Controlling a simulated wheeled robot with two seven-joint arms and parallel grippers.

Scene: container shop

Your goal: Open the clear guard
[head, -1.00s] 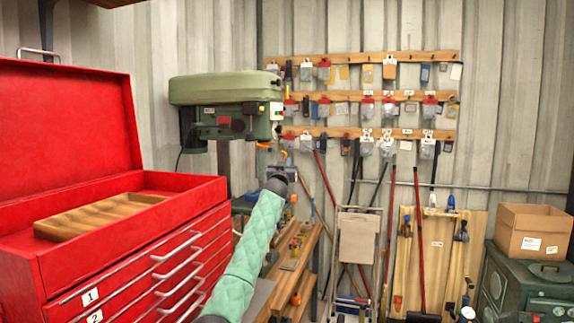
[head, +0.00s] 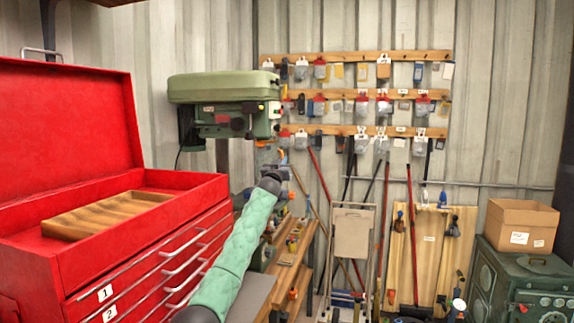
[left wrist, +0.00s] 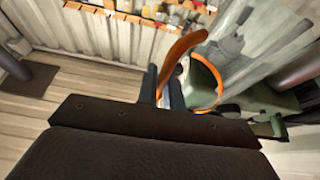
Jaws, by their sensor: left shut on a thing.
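The green drill press (head: 225,105) stands at the left of the head view. Small orange parts (head: 265,143) show under its head. In the left wrist view the clear guard (left wrist: 207,84) is hard to make out; an orange curved rim and an orange handle (left wrist: 180,57) show there. My left gripper (left wrist: 170,92) is shut on the orange handle, which rises between its fingers. In the head view my padded left arm reaches up below the press, and its gripper (head: 284,163) is small and partly hidden by the wrist. My right gripper is not in view.
A red tool chest (head: 150,250) with an open lid fills the left, close beside my left arm. A wooden bench (head: 290,265) is below the press. A folded step stool (head: 352,240), a cardboard box (head: 520,225) and a green safe (head: 525,285) stand to the right.

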